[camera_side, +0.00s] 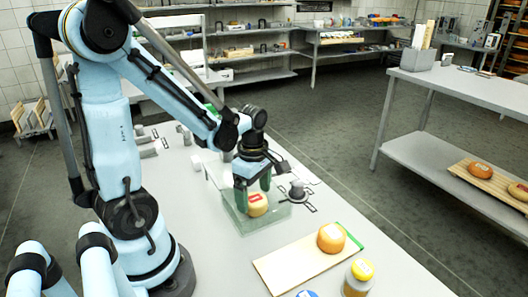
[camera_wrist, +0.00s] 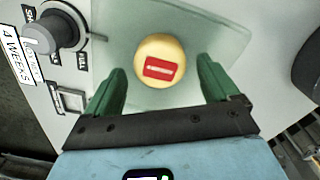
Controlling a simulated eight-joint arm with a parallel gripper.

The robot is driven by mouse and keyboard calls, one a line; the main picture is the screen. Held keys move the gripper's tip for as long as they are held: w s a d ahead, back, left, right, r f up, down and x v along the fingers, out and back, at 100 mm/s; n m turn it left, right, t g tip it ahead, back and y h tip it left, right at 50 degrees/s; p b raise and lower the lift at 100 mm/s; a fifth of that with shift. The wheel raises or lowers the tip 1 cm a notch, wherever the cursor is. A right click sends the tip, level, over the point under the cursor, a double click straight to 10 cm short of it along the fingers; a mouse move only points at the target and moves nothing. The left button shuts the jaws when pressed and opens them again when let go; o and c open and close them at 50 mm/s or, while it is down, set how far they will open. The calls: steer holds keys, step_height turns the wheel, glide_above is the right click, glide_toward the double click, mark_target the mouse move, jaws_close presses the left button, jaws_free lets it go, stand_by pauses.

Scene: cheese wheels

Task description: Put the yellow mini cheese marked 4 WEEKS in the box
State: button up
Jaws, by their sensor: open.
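A small yellow round cheese (camera_side: 257,204) with a red label lies within the outline of a clear box (camera_side: 241,222) on the bench. In the wrist view the cheese (camera_wrist: 172,48) shows between my fingertips, with clear space on both sides; its label is too small to read. The clear box (camera_wrist: 222,28) spreads around it there. My gripper (camera_side: 252,188) is open, pointing down over the box, its green fingers at either side of the cheese. My gripper (camera_wrist: 161,66) holds nothing.
A tag reading 4 WEEKS (camera_wrist: 14,55) is beside a grey knob (camera_wrist: 55,30). An orange cheese (camera_side: 331,237) stands on a wooden board (camera_side: 290,265); a yellow-topped jar (camera_side: 358,280) is nearby. A side table (camera_side: 470,90) stands at right.

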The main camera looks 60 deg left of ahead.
mark_target(254, 198)
step_height(254, 198, up, 10)
steer(key=w+d+m+t, duration=0.2)
steer(key=d+m+t, duration=0.5)
steer(key=m, duration=1.6)
steer(key=shift+w+d+r, duration=0.15)
steer(key=shift+d+r, duration=0.05)
steer(key=shift+d, duration=0.95)
